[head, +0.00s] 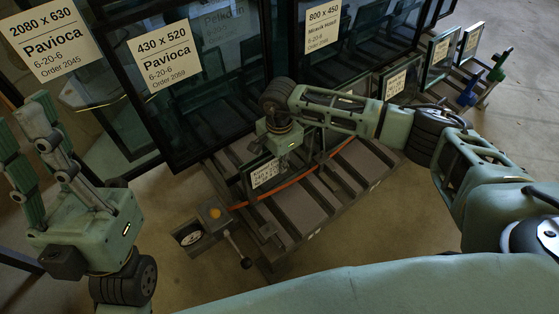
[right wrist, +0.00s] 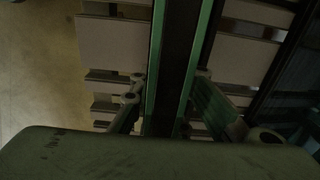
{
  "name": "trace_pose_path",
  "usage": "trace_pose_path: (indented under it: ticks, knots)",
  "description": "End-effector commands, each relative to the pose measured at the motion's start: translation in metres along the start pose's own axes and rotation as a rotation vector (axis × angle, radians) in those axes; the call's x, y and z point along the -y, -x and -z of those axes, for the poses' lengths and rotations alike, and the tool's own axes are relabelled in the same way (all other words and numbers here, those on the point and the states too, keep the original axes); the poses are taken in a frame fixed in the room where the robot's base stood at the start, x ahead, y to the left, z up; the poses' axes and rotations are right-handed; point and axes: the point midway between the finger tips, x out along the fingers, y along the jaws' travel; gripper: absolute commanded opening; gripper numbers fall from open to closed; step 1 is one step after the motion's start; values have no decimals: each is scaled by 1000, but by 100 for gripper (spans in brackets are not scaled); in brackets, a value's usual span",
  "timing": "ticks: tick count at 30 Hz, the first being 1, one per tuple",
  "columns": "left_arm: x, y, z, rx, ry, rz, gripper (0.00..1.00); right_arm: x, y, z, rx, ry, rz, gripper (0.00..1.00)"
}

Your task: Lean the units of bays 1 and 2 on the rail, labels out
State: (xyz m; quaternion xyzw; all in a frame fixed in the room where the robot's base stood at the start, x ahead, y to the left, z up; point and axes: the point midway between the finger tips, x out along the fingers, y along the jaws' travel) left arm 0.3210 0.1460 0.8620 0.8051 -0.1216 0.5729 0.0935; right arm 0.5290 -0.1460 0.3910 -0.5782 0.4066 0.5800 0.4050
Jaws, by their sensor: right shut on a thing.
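My right gripper (head: 270,152) is shut on a small dark-framed glass unit (head: 246,184) above the slatted grey rack. A white label (head: 265,172) on this unit faces my head camera; its print is too small to read surely. In the right wrist view the held unit (right wrist: 175,70) shows edge-on, with green edges, between the two fingers. My left gripper (head: 42,125) is raised at the left, its fingers apart and empty. Smaller labelled units (head: 440,50) stand upright at the upper right. I cannot tell the bay numbers or which bar is the rail.
Large labelled glass units, one marked 430 x 520 (head: 165,52) and one marked 800 x 450 (head: 322,25), stand behind the rack. An orange strap (head: 285,186) crosses the slats (head: 310,205). A box with an orange button (head: 214,212) and a lever (head: 238,248) are at the front.

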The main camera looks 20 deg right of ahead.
Motion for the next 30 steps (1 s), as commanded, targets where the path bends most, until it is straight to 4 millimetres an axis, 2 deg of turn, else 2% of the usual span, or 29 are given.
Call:
trace_pose_path:
  ticks: [26, 27, 30]
  knots:
    - [-1, 3, 8, -42, 3, 0, 0, 2, -2, 0, 1, 0, 5, 0]
    - [-1, 3, 8, -42, 3, 0, 0, 2, -2, 0, 1, 0, 5, 16]
    - [-1, 3, 8, -42, 3, 0, 0, 2, -2, 0, 1, 0, 5, 25]
